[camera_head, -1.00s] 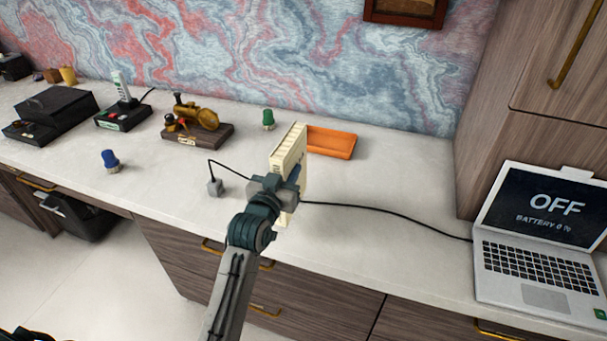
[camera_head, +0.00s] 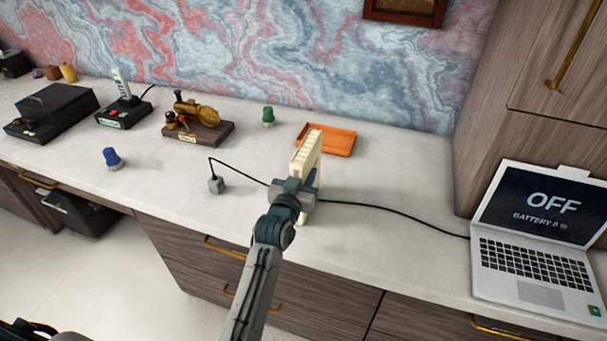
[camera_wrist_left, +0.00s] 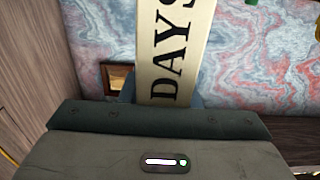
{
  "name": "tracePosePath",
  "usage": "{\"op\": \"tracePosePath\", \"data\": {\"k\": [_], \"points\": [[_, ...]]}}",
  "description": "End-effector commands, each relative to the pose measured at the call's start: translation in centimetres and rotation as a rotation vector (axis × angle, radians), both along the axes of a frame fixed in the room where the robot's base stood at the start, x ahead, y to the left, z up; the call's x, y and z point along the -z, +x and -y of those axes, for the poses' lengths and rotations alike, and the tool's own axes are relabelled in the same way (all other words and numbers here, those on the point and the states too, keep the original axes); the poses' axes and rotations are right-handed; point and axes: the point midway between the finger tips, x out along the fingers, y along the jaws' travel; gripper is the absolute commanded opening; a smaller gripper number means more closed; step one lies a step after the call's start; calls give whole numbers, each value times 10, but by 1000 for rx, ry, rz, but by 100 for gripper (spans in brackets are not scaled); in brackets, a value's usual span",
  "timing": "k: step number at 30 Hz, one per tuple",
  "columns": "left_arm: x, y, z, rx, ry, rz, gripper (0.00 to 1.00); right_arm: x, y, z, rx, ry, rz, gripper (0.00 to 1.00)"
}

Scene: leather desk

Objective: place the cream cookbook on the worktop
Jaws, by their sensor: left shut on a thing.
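The cream cookbook (camera_head: 308,158) stands upright, spine-on, in my left gripper (camera_head: 297,192) in the head view. The gripper is shut on it. In the left wrist view the cookbook (camera_wrist_left: 175,50) shows dark letters reading "DAYS" on its spine. The worktop (camera_head: 390,180) is pale and lies beneath it. I cannot tell whether the book's lower edge touches the worktop, as the gripper hides it. My right gripper is not in view.
An orange tray (camera_head: 340,139) lies just behind the book. A cable runs past the gripper to a laptop (camera_head: 530,235) at the right. A green knob (camera_head: 268,116), a blue knob (camera_head: 112,158) and a grey plug block (camera_head: 215,185) stand left. The worktop right of the book is mostly clear.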

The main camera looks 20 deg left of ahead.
Motion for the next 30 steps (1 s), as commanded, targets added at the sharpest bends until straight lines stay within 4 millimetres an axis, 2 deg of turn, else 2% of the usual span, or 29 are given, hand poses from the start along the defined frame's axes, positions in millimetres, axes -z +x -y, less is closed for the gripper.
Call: {"op": "tracePosePath", "data": {"k": [1, 2, 5, 15, 17, 20, 30], "points": [[0, 0, 0, 0, 0, 4, 0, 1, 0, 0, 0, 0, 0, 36], [3, 0, 0, 0, 0, -1, 31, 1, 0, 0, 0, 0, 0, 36], [2, 0, 0, 0, 0, -1, 51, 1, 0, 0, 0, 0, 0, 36], [-2, 0, 0, 0, 0, 0, 51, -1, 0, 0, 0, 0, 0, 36], [1, -6, 0, 0, 0, -2, 51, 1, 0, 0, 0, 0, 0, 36], [2, -21, -1, 0, 0, -2, 51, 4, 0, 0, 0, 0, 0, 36], [2, -92, -3, 0, -1, -3, 51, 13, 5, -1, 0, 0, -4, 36]]}}
